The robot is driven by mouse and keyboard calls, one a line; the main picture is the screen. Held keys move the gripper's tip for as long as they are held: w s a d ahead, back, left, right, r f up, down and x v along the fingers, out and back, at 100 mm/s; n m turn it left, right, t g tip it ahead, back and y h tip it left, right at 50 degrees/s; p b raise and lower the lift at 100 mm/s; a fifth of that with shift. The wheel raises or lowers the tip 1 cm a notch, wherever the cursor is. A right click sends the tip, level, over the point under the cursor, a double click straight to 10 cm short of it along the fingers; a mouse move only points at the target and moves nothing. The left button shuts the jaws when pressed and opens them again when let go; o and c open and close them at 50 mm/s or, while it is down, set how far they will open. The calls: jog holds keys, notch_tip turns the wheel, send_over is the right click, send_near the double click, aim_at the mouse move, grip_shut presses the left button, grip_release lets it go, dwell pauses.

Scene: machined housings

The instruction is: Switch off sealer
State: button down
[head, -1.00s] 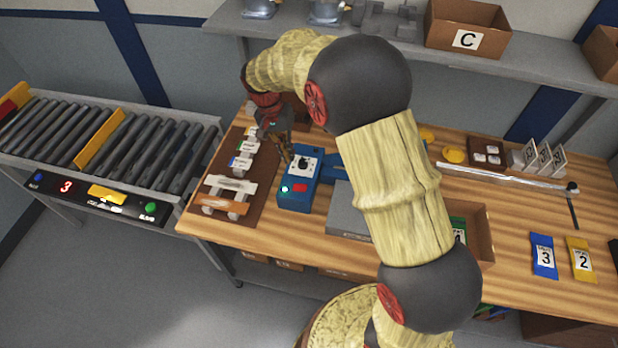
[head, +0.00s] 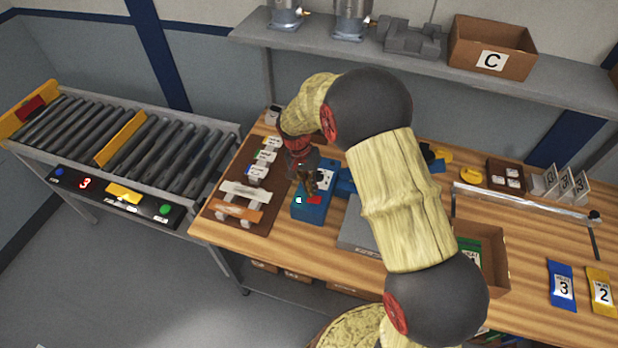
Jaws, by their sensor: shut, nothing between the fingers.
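The blue machine that looks like the sealer (head: 309,213) stands on the wooden table, left of centre. Its top bears a dial on a white plate (head: 325,179), a red switch (head: 314,200) and a small lit pale-green lamp (head: 298,200). My gripper (head: 313,190) is shut and empty, pointing down over the machine's top, just behind the red switch and partly in front of the dial plate. Whether the fingertips touch the machine, I cannot tell.
A brown board with labelled parts (head: 218,208) lies just left of the machine. A grey box (head: 357,236) is close on its right, partly behind my arm. A roller conveyor (head: 150,150) stands at left. A shelf with a carton marked C (head: 491,62) hangs behind.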

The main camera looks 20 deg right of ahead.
aim_at(313, 200)
jog(key=shift+x, duration=1.45)
jog(key=shift+s+d+f+t+y+b, duration=0.1)
jog(key=shift+d+f+t+y+b, duration=0.1)
jog(key=shift+f+t+y+b, duration=0.15)
jog(key=shift+s+d+y, duration=0.25)
jog(key=shift+f, duration=0.15)
jog(key=shift+a, duration=0.15)
jog(key=shift+w+a+f, duration=0.1)
jog(key=shift+w+a, duration=0.15)
jog(key=shift+a, duration=0.2)
